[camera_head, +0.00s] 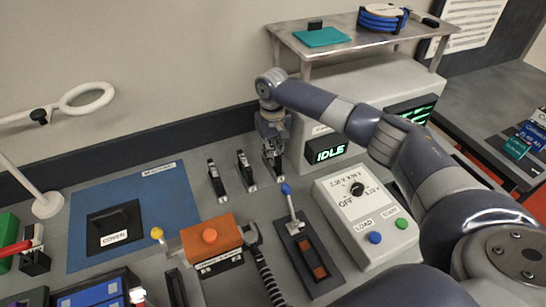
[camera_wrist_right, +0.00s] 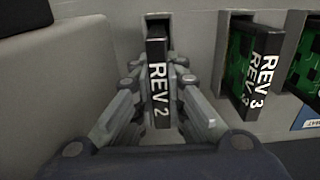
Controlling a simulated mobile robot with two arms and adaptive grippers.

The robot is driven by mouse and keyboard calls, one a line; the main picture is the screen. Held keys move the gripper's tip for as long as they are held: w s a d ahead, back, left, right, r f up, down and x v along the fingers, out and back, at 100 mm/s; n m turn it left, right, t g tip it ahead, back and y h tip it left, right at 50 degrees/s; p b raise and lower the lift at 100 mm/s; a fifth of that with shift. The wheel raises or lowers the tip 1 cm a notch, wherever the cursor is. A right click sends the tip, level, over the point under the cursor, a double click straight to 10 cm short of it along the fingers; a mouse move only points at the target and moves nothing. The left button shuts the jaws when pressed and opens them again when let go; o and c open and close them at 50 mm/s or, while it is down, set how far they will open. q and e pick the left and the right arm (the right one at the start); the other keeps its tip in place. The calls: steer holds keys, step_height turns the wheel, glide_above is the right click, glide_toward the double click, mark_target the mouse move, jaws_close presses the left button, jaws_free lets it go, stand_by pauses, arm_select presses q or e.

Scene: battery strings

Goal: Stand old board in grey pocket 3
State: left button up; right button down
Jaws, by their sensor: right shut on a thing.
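My right gripper (camera_head: 273,148) points down at the rightmost of three dark upright pieces in a row at the back of the bench. In the right wrist view the gripper (camera_wrist_right: 158,88) is shut on a dark narrow board marked REV 2 (camera_wrist_right: 158,70). The board stands upright in line with a slot in the grey surface. How deep it sits is hidden. To its right, a green circuit board marked REV 3 (camera_wrist_right: 262,85) stands in the neighbouring slot, and part of another (camera_wrist_right: 308,70) shows beyond. The pocket numbers cannot be read. My left gripper is not in view.
A grey unit with a green IDLE display (camera_head: 327,153) stands close right of the gripper. Two other upright boards (camera_head: 217,182) (camera_head: 246,170) stand left. An orange-topped block (camera_head: 211,238), a blue-knobbed lever (camera_head: 291,206) and a dial box (camera_head: 362,210) are in front.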

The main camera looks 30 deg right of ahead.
steer(key=c, duration=1.6)
jaws_free()
steer(key=shift+f, duration=0.1)
steer(key=shift+c, duration=0.2)
steer(key=shift+r, duration=0.2)
steer(key=shift+r, duration=0.2)
step_height(320, 180, up, 12)
steer(key=p, duration=1.2)
steer(key=shift+f+p, duration=0.2)
steer(key=shift+p, duration=0.15)
